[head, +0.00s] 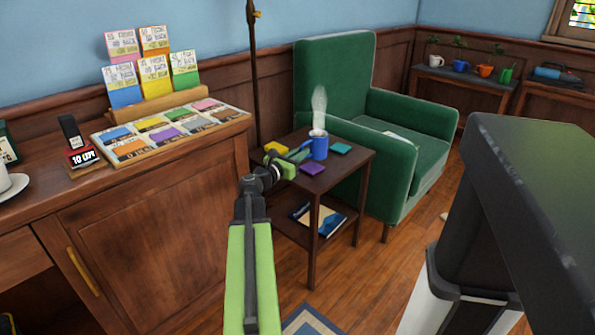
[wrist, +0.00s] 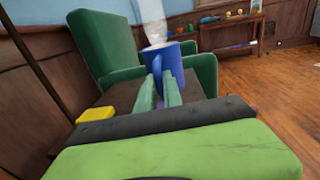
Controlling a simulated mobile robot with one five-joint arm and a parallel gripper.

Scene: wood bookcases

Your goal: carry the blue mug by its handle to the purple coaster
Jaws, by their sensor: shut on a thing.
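The blue mug (head: 319,147) is upright at the small dark side table (head: 350,165), with pale steam rising from it. My gripper (head: 304,152) reaches in from the left and is shut on the mug's handle. In the wrist view the handle of the blue mug (wrist: 176,62) sits between my two pale green fingers (wrist: 159,88). The purple coaster (head: 312,168) lies on the table just in front of and slightly left of the mug. I cannot tell whether the mug's base touches the table.
A teal coaster (head: 341,148) lies right of the mug and a yellow one (head: 276,148) lies left. A green armchair (head: 335,75) stands close behind the table. A wooden cabinet (head: 150,220) is at left. A back shelf (head: 465,74) holds other mugs, one blue.

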